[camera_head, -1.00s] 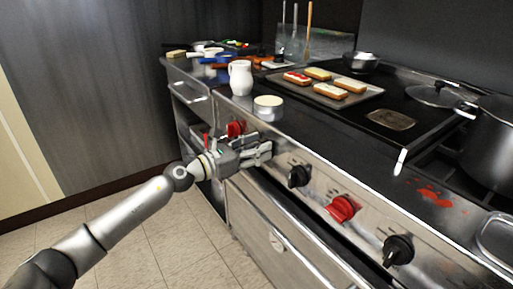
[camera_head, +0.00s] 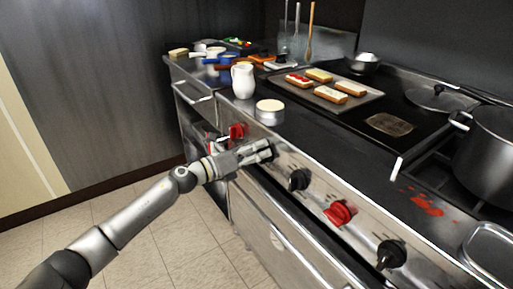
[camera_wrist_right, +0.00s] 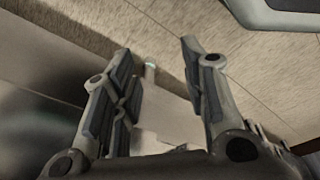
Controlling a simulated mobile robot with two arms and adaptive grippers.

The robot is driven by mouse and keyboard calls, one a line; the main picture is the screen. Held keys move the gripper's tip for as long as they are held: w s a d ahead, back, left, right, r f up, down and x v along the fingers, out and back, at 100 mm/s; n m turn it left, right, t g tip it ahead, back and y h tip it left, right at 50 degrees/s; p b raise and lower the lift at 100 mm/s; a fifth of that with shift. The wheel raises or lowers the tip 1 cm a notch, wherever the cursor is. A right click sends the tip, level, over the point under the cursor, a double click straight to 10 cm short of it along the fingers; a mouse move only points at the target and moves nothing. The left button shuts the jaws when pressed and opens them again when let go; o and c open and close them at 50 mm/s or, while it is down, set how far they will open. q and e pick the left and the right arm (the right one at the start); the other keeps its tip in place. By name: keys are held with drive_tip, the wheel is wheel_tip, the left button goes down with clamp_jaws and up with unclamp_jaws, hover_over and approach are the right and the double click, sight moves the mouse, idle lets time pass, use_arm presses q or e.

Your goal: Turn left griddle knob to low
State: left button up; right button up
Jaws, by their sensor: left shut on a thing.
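A row of red and black knobs runs along the stove's front panel in the head view. My left gripper (camera_head: 266,150) is at this panel, between a red knob (camera_head: 237,131) and a black knob (camera_head: 299,179). It is shut on a dark knob (camera_head: 273,149) that its fingers mostly hide, so I cannot read its setting. Further right are another red knob (camera_head: 340,212) and another black knob (camera_head: 392,252). My right gripper (camera_wrist_right: 156,54) is open and empty in the right wrist view, above the tiled floor.
A tray (camera_head: 321,96) with several bread slices lies on the stove top. A white pitcher (camera_head: 243,80) and a round tin (camera_head: 270,112) stand near the front edge above my left gripper. A large pot (camera_head: 489,148) is at the right. The floor in front is clear.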

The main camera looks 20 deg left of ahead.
drive_tip(key=shift+s+f, duration=0.25)
drive_tip(key=shift+f, duration=0.05)
use_arm(q)
drive_tip(key=o, duration=1.1)
drive_tip(key=shift+c, duration=0.2)
drive_tip(key=shift+a, duration=0.1)
drive_tip(key=v, duration=1.2)
